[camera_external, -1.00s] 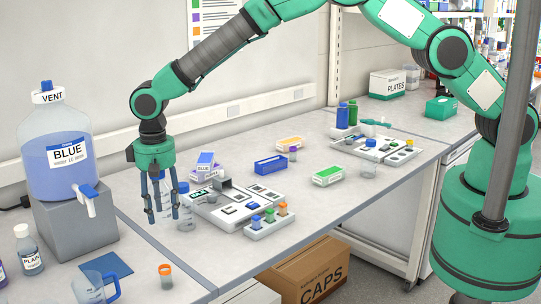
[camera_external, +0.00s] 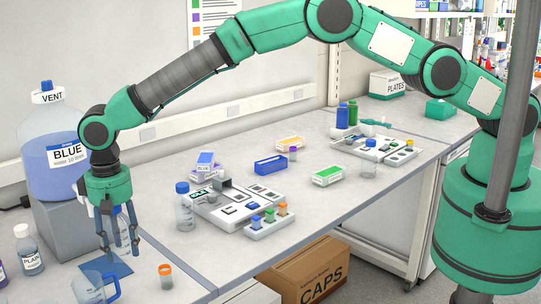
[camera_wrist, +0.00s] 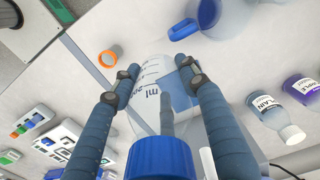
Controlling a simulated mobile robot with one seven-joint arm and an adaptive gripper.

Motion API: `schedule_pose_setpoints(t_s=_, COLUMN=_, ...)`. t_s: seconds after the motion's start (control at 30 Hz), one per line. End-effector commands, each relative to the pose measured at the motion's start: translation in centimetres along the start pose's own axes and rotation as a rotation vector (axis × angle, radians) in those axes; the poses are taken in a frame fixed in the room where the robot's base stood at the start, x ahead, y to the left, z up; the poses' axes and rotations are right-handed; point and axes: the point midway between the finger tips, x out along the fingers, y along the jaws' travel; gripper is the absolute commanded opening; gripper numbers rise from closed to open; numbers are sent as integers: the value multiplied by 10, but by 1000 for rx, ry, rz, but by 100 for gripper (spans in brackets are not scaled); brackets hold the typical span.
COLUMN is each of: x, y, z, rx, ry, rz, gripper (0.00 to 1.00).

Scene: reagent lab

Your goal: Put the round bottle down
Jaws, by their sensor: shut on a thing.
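My gripper (camera_external: 120,245) is at the left of the bench, in front of the large BLUE container. Its fingers are shut around the round bottle, which shows in the wrist view as a clear body with "ml" markings (camera_wrist: 152,70) and a blue cap (camera_wrist: 163,158). In the external view the fingers largely hide this bottle. The gripper is above or near a flat blue mat (camera_external: 113,266); the gap beneath the bottle cannot be judged. A second clear bottle with a blue cap (camera_external: 185,210) stands apart to the right, beside a white station.
A blue-handled jug (camera_external: 92,288) and an orange-rimmed vial (camera_external: 165,276) stand close by. The PLAIN bottle (camera_external: 30,252) and the BLUE container (camera_external: 58,150) are to the left. The white station (camera_external: 232,203) and a small tube rack (camera_external: 268,222) are to the right.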

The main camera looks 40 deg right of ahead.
Motion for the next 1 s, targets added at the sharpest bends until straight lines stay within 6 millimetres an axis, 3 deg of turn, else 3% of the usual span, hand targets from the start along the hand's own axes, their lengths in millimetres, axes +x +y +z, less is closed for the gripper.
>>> schedule_pose_setpoints(t_s=0.27, x=2, y=0, z=0, rx=0, ry=-1, rz=0, gripper=18)
schedule_pose_setpoints(t_s=0.7, x=52, y=0, z=0, rx=0, ry=-1, rz=0, gripper=18)
schedule_pose_setpoints(t_s=1.0, x=58, y=0, z=0, rx=0, ry=0, rz=0, gripper=18)
